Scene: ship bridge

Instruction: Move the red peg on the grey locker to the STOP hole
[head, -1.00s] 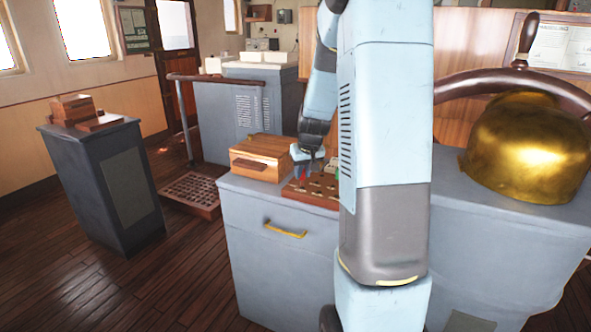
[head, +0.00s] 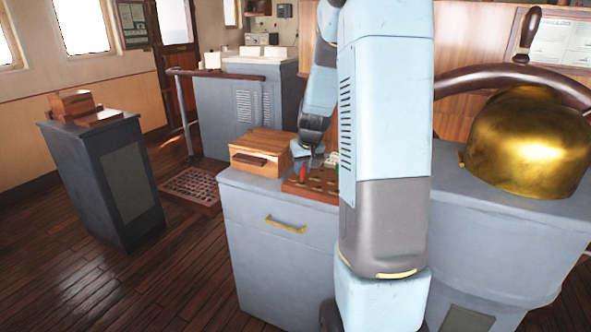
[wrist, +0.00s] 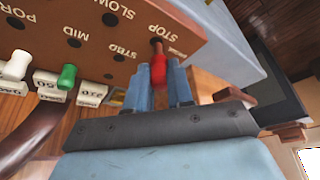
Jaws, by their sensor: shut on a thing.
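The red peg (wrist: 158,68) is between the blue fingers of my gripper (wrist: 160,88) in the wrist view, and the gripper is shut on it. Its narrow end points at the STOP marking on the brown wooden peg board (wrist: 75,22). The STOP hole is covered by the peg, and I cannot tell whether the tip is in it or just above it. In the head view, the red peg (head: 303,171) shows at the left end of the board (head: 322,188), below my gripper (head: 308,164). The board lies on the grey locker (head: 270,205).
A wooden box (head: 262,152) sits left of the board on the locker. A brass dome (head: 530,145) stands at the right. My arm hides the board's right part.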

